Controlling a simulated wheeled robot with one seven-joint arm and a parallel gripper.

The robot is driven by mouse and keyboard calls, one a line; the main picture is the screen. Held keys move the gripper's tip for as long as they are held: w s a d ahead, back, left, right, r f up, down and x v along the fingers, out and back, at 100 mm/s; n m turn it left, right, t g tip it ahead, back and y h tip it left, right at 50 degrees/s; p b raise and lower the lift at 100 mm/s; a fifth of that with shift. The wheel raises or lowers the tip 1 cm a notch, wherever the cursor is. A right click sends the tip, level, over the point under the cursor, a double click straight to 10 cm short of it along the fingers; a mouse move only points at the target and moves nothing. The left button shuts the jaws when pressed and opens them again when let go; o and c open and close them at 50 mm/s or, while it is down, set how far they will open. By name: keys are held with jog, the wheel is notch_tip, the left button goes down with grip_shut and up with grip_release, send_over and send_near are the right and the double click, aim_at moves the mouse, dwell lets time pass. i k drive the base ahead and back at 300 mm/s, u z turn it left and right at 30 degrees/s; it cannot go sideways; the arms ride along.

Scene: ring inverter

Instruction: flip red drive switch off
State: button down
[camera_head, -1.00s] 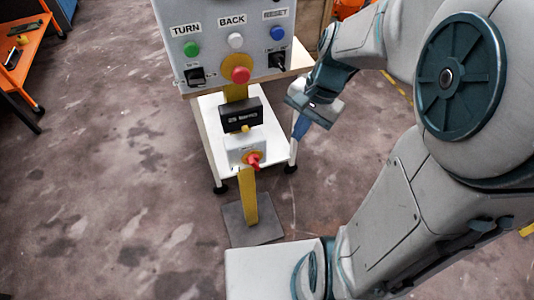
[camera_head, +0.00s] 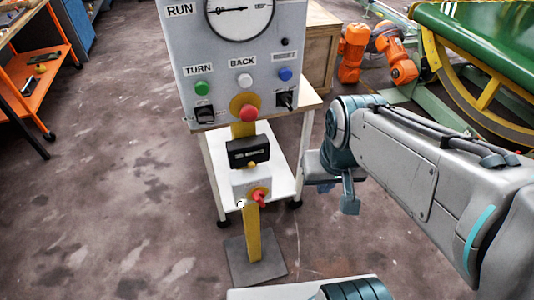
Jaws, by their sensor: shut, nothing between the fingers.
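The red drive switch (camera_head: 259,198) is a red rotary handle on a yellow plate, on the front of a small white box (camera_head: 238,188). The box is mounted on a yellow post (camera_head: 252,235) below the control panel. The handle is tilted, its tip toward the lower right. My gripper (camera_head: 350,205) hangs to the right of the switch, clear of it and touching nothing. Its fingers look closed and empty, pointing down. The exact gap in depth between gripper and switch cannot be told.
Above stands a grey panel (camera_head: 225,60) with a gauge, buttons and a red mushroom button (camera_head: 249,113). A black box (camera_head: 248,151) sits between panel and switch. A white trolley (camera_head: 284,165) stands behind. An orange shelf (camera_head: 38,65) is at left. Floor at left is free.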

aim_at(258, 196)
jog(key=k, duration=1.3)
jog(key=z, duration=0.7)
jog(key=i, duration=1.2)
jog(key=u, duration=0.9)
jog(key=i, duration=0.35)
jog(key=u, duration=0.25)
